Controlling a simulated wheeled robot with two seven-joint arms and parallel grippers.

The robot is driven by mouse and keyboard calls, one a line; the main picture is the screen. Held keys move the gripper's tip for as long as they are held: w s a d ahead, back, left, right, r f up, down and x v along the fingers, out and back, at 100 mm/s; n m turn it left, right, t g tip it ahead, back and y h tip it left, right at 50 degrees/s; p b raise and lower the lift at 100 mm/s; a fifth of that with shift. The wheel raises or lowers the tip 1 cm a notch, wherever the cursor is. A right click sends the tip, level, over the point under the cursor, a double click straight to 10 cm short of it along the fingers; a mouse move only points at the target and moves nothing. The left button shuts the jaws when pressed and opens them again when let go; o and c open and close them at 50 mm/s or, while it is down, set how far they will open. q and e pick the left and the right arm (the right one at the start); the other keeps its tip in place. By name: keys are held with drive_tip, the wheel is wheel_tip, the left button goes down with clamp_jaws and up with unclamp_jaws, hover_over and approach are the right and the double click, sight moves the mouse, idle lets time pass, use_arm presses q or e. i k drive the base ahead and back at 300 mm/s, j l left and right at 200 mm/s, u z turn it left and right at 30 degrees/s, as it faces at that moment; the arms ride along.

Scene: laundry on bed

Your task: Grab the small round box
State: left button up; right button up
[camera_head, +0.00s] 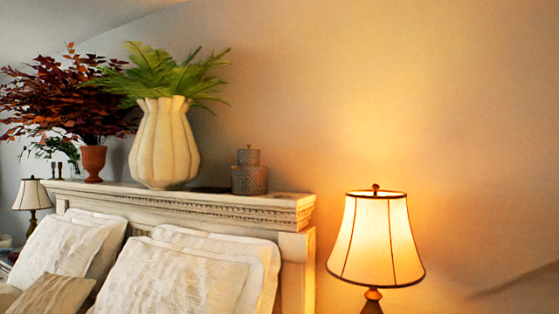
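Two round patterned boxes are stacked on the headboard ledge, right of the white vase, in the head view. The small round box (248,157) is grey with a little knob on its lid. It sits on top of a wider round box (249,180) of similar pattern. Neither of my grippers is in view.
A white fluted vase (165,145) with green fern stands left of the boxes, and a terracotta pot (93,163) with dark red leaves stands further left. A lit lamp (376,240) is at right. Pillows (170,280) lean below the headboard ledge (290,205), whose right end is mostly clear.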

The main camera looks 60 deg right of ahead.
sight(245, 159)
drive_tip(key=z, duration=1.6)
drive_tip(key=l+z, duration=0.2)
drive_tip(key=z, duration=0.25)
drive_tip(key=i+l+z, duration=0.1)
drive_tip(key=z, duration=0.4)
